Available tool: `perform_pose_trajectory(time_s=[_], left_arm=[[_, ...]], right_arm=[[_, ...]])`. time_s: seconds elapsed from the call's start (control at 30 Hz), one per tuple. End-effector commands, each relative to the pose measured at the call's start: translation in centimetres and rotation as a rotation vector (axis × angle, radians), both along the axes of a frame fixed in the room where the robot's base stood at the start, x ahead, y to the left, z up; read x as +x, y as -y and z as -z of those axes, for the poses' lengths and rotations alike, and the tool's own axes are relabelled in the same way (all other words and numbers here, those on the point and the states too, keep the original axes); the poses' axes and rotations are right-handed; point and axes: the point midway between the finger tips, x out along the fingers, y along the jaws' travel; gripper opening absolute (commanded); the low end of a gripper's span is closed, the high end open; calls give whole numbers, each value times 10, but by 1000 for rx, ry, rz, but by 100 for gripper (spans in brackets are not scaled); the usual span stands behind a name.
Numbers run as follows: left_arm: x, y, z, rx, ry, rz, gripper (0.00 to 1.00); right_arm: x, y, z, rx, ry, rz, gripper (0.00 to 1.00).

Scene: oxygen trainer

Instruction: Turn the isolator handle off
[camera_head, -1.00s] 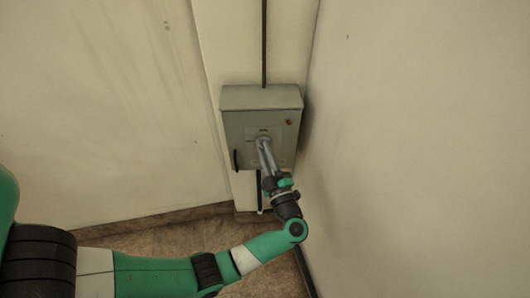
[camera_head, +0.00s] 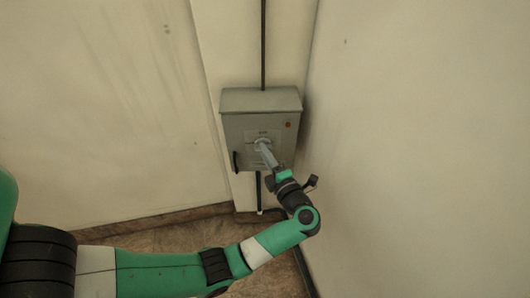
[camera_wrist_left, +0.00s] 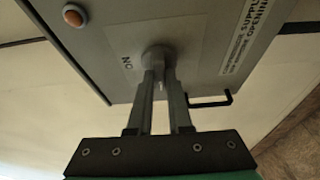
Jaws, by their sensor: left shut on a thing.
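The isolator is a grey box (camera_head: 235,130) fixed to the wall panel in the head view. Its handle (camera_wrist_left: 156,55) shows in the left wrist view as a rounded grey hub on the front face, largely covered by my fingers. My left gripper (camera_head: 263,147) reaches the front of the box from below right. Its two fingers (camera_wrist_left: 160,78) are closed on the handle in the left wrist view. A label next to the hub shows letters, tilted in that view. My right gripper is not in view.
An orange round button or lamp (camera_head: 288,125) sits at the box's upper right. A black lever-like bar (camera_head: 236,162) is at its lower left. A plain wall (camera_head: 420,150) stands close on the right. A dark cable (camera_head: 264,45) runs up from the box.

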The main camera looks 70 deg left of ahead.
Motion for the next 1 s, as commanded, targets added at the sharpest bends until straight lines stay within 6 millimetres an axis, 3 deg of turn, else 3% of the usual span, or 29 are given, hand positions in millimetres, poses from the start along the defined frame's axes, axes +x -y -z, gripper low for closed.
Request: perform_pose_trajectory(time_s=[0.57,0.6,0.73,1.0], left_arm=[[0,0,0,-13,31,2,0],[0,0,0,-13,31,2,24],[0,0,0,-12,30,1,48],[0,0,0,-11,29,1,48]], right_arm=[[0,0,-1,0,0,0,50],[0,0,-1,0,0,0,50],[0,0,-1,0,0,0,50],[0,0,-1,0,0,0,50]])
